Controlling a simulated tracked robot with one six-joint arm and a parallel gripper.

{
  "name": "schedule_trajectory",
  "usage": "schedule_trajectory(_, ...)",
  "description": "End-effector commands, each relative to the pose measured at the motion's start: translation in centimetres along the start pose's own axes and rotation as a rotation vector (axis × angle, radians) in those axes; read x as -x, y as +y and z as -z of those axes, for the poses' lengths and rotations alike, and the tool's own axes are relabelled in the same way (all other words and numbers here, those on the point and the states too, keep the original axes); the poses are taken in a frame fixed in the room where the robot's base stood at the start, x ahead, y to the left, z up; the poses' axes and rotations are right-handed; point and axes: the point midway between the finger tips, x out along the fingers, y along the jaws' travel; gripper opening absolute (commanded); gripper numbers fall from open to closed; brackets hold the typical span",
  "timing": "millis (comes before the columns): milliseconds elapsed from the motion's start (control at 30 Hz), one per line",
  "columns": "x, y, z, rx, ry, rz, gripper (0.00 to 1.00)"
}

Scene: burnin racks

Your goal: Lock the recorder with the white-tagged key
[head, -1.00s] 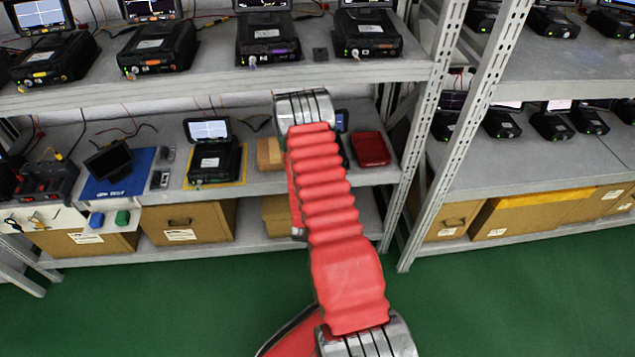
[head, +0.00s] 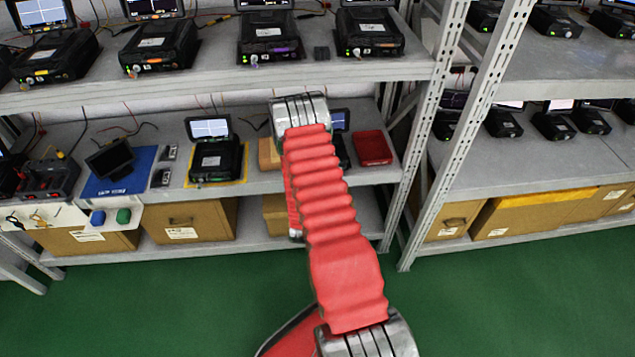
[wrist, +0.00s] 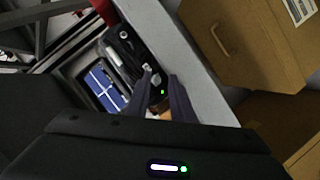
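A black recorder with a lit blue screen (wrist: 106,86) lies in front of my gripper in the wrist view. Its front, with a small green light and a round silver part (wrist: 149,55), faces the shelf edge. In the head view this recorder (head: 343,153) is mostly hidden behind my red-sleeved arm. In the head view my gripper is hidden behind the arm. Keys hang on a white panel (head: 65,213) at the lower left; I cannot make out a white tag.
A red tray (head: 373,147) sits right of the recorder. Another recorder (head: 213,160) stands on a yellow mat to the left. Cardboard boxes (head: 190,219) fill the shelf below; one box (wrist: 255,40) is close in the wrist view. More recorders (head: 370,33) stand on the upper shelf.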

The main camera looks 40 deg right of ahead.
Motion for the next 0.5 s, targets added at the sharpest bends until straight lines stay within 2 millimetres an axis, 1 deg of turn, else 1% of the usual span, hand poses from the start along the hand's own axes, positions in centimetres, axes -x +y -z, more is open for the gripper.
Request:
schedule_trajectory(300,0.0,0.2,0.1,-0.003,0.002,-0.006,0.23)
schedule_trajectory(367,0.3,0.2,0.1,-0.003,0.002,-0.006,0.23)
schedule_trajectory(500,1.5,0.2,0.1,-0.002,0.002,-0.004,0.23)
